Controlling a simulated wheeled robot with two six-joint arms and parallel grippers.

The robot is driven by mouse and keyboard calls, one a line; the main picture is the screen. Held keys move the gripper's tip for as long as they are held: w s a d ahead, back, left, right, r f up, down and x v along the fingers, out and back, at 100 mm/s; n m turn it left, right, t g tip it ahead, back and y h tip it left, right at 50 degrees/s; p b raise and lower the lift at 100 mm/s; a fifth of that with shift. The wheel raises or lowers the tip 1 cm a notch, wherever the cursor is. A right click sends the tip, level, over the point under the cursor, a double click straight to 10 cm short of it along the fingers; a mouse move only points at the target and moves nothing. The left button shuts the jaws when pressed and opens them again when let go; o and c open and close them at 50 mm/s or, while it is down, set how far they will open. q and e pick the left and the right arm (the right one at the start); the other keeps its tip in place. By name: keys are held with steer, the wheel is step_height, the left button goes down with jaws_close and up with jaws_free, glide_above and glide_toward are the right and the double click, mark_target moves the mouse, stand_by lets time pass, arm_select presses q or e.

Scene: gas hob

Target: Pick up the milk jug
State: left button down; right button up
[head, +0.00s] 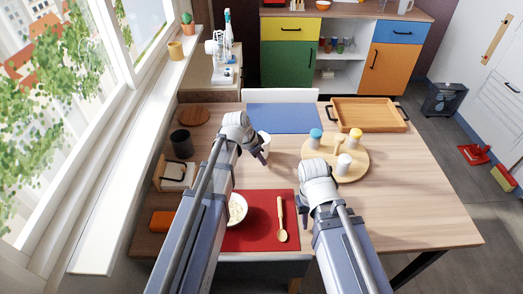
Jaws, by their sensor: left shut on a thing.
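The white milk jug (265,139) is at the middle left of the table, partly hidden behind my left gripper. My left gripper (262,155) is shut on the jug's near side. I cannot tell whether the jug's base touches the table. My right gripper (306,209) is beside the red placemat, left of and nearer than the round board, with no thing seen in it. Its fingers are too small and covered to show whether they are open.
A round wooden board (357,172) with several small jars is right of the jug. A red placemat (262,235) holds a bowl (237,210) and a wooden spoon (281,220). A blue mat (283,117) and a wooden tray (368,115) lie behind. The table's right side is clear.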

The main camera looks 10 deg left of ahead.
arm_select(q)
steer(key=shift+r, duration=0.1)
